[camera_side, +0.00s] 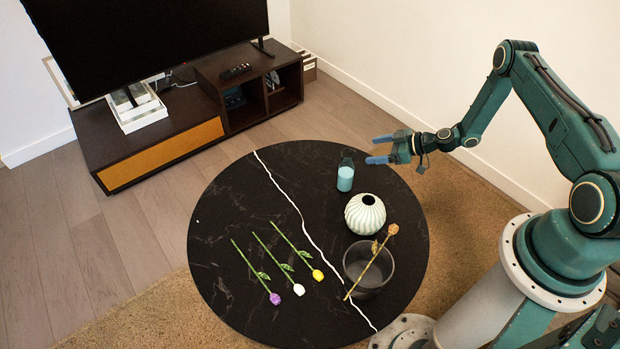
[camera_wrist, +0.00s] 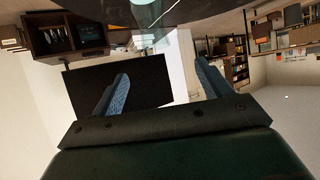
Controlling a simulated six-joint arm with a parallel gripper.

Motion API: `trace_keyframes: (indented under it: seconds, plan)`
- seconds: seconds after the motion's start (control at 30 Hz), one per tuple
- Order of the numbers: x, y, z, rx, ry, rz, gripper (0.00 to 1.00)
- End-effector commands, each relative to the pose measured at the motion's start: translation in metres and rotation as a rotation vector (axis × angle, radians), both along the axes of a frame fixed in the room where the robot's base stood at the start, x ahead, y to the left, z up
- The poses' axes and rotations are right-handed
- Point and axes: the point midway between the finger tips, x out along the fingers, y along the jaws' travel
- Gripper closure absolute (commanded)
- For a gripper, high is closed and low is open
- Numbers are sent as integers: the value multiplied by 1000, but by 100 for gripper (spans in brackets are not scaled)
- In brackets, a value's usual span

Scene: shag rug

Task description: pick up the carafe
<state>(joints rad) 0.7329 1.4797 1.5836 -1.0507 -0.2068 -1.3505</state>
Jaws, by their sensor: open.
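The carafe (camera_side: 345,179) stands upright on the round black table, toward its far right. It has light blue contents and a dark, clear upper part. My gripper (camera_side: 371,149) is up and to the right of the carafe in the side view, its blue fingers pointing left. In the wrist view my gripper (camera_wrist: 161,70) shows both fingers spread. A pale bluish shape at the top edge there may be part of the carafe, but it is cut off.
A white ribbed vase (camera_side: 365,214) stands just in front of the carafe. Nearer still is a dark glass bowl (camera_side: 383,272) with a flower stem (camera_side: 370,262) across it. Several artificial flowers lie on the left of the table (camera_side: 225,215). The table's far left is clear.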

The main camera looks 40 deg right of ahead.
Motion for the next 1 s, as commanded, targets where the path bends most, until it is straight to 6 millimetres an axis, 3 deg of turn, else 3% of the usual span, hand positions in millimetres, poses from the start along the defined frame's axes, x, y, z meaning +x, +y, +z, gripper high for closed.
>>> trace_keyframes:
  seconds: [0.03, 0.2, 0.4, 0.73, 1.0]
  plan:
    - [-6, -1, -15, 9, -9, -19, 23]
    - [-23, -5, -50, 24, -50, -79, 23]
    - [-38, -6, -77, 31, -82, -132, 23]
    - [-42, -6, -84, 30, -93, -150, 23]
    - [-28, 1, -91, 29, -93, -145, 23]
